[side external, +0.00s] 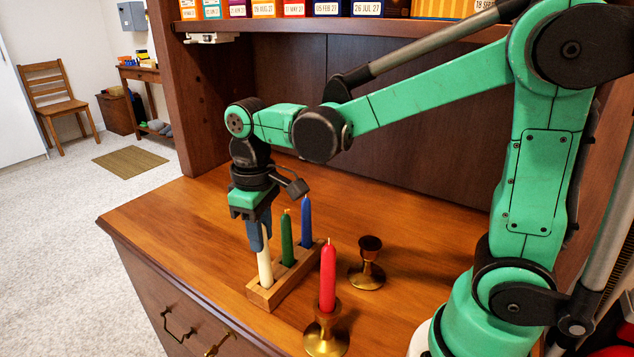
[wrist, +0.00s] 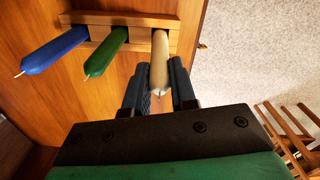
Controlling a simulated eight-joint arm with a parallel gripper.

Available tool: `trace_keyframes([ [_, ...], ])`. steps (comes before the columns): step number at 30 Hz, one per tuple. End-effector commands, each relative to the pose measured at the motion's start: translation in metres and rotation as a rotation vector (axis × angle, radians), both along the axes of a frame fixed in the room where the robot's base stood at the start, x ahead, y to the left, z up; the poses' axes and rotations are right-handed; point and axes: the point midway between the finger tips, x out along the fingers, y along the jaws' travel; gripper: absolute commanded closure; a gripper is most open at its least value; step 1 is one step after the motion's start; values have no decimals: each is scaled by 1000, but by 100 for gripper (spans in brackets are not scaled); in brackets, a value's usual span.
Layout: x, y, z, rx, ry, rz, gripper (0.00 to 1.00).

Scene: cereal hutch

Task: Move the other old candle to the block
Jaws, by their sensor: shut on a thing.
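My gripper (side external: 258,236) is shut on a white candle (side external: 265,268), which stands upright at the front-left end of the wooden block (side external: 297,284). The white candle also shows between my fingers in the wrist view (wrist: 159,62). A green candle (side external: 287,243) stands in the middle of the block and a blue candle (side external: 306,222) at its far end. A red candle (side external: 328,278) stands in a brass candlestick (side external: 325,338) to the right of the block. A second brass candlestick (side external: 367,274) is empty. The lower end of the white candle is at the block; its exact seating is hard to see.
The block stands on a wooden hutch counter (side external: 170,225) whose left part is bare. A shelf (side external: 330,27) with a row of dated boxes (side external: 295,8) runs above the back. Drawers with brass handles are below the front edge.

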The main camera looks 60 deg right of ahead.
Motion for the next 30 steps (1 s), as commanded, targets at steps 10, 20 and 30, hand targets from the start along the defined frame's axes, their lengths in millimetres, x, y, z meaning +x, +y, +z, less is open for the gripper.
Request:
trace_keyframes([
  [10,0,0,-7,0,0,0,100],
  [20,0,0,-14,0,0,0,100],
  [30,0,0,-16,0,0,0,45],
])
